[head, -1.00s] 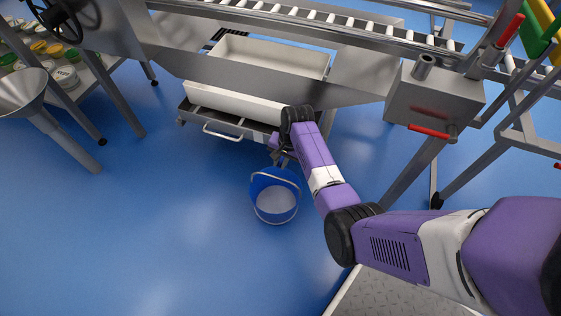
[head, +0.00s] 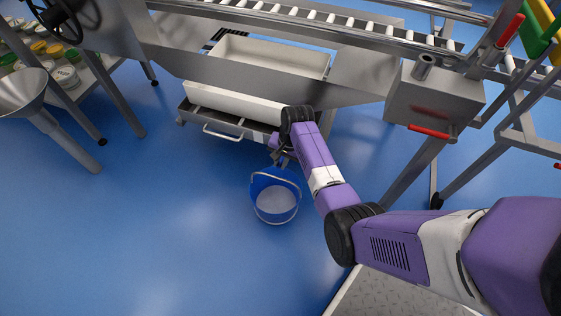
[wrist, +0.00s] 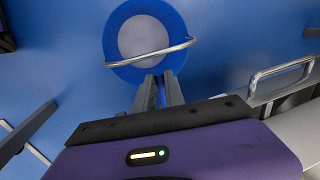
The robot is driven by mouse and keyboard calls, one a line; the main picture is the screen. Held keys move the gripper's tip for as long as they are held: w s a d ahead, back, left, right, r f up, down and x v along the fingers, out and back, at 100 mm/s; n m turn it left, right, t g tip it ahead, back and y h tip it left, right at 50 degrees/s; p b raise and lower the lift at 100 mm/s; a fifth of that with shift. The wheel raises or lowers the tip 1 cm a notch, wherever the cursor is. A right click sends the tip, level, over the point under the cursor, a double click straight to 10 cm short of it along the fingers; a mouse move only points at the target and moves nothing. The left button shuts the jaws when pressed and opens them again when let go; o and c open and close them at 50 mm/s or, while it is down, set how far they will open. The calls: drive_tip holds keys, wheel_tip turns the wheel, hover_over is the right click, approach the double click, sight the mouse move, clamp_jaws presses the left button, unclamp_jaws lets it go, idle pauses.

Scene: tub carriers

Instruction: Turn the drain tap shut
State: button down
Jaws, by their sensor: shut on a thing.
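The drain tap is hard to make out. A narrow strip of darker blue (wrist: 161,92) shows between the fingers in the wrist view and appears to be part of its handle. My gripper (wrist: 160,80) is shut on it, with both grey fingers close together. In the head view my gripper (head: 283,158) is low at the front of the tray under the steel machine, mostly hidden by my wrist. A blue bucket (head: 264,186) with a pale inside stands on the floor below. Its wire handle (wrist: 150,53) passes just beyond the fingertips in the wrist view.
A steel drawer-like tray with a bar handle (head: 222,133) is left of my gripper. A cream tub (head: 270,58) sits above it. A steel box with a red lever (head: 430,132) is at right. Open blue floor (head: 150,230) lies at front left.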

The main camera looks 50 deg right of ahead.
idle(0.3)
drive_tip(key=shift+w+a+r+m+p, duration=0.1)
drive_tip(key=shift+w+a+m+p, duration=0.25)
drive_tip(key=shift+m+p, duration=0.5)
drive_tip(key=w+d+m+h+b, duration=0.1)
drive_tip(key=w+m, duration=0.3)
drive_tip(key=m, duration=0.4)
drive_tip(key=w+d+m+g+h+b, duration=0.1)
drive_tip(key=w+d+m+b, duration=0.2)
drive_tip(key=m, duration=0.5)
drive_tip(key=shift+w+h+b, duration=0.4)
drive_tip(key=shift+w+b, duration=0.15)
drive_tip(key=shift+b, duration=0.2)
drive_tip(key=shift+m, duration=0.25)
drive_tip(key=c, duration=1.4)
unclamp_jaws()
